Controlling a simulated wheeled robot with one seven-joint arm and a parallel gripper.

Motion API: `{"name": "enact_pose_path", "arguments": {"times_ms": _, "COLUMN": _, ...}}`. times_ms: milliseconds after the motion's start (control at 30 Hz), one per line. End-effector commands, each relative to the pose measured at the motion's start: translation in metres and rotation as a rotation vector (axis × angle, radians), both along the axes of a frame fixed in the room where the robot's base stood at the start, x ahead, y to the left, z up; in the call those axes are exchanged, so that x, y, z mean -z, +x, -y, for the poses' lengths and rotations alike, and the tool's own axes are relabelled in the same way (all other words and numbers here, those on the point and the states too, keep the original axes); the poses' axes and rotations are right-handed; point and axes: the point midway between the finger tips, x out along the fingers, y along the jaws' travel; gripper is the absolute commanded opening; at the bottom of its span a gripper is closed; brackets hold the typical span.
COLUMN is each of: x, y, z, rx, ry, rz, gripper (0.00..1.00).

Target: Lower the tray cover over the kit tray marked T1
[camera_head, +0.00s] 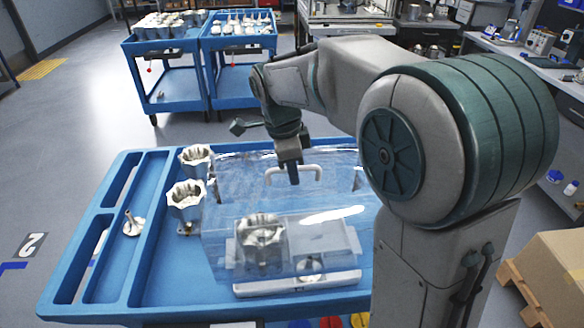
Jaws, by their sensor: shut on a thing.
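The tray cover (222,218) is a clear box with a pale handle (316,168) on top. My gripper (293,180) is shut on this handle. The kit tray (300,285) is light grey with compartments and sits on the blue cart, seen through and below the cover. A metal housing (262,240) stands in its left part, and a small round metal part (310,265) lies near its front. The cover overlaps the tray in the picture; I cannot tell the gap between them. No T1 mark is readable. My arm hides the right side.
Two metal housings (186,198) (196,158) stand close to the cover's left side on the blue cart (170,290). A small part with an upright stem (132,226) lies farther left. Two loaded blue carts (175,45) (237,42) stand behind. A cardboard box (555,270) is at right.

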Motion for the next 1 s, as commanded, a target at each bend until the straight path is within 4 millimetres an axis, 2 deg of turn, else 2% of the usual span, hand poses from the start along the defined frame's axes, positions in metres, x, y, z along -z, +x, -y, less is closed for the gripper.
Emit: {"name": "enact_pose_path", "arguments": {"times_ms": 1000, "x": 0.072, "y": 0.000, "z": 0.000, "rx": 0.000, "ry": 0.000, "rz": 0.001, "gripper": 0.00}}
